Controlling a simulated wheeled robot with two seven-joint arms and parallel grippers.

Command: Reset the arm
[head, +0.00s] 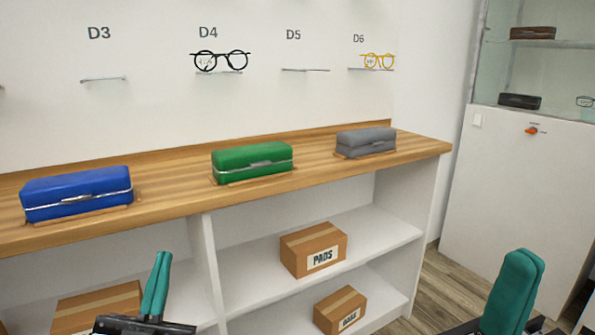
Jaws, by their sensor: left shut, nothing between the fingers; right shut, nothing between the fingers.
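My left gripper (157,283) shows at the bottom left, in front of the shelf unit. Its two teal fingers are together, with nothing between them. My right gripper (514,290) shows at the bottom right, in front of the floor and the white cabinet. Its teal fingers are together and it holds nothing. Both grippers point up and are apart from the counter. The lower parts of both arms are cut off by the bottom edge of the view.
A wooden counter (183,205) carries a blue case (77,193), a green case (251,162) and a grey case (366,141). Black glasses (220,61) and yellow glasses (378,61) sit on wall holders. Cardboard boxes, one marked PADS (313,249), stand on shelves below. A white cabinet (520,190) stands right.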

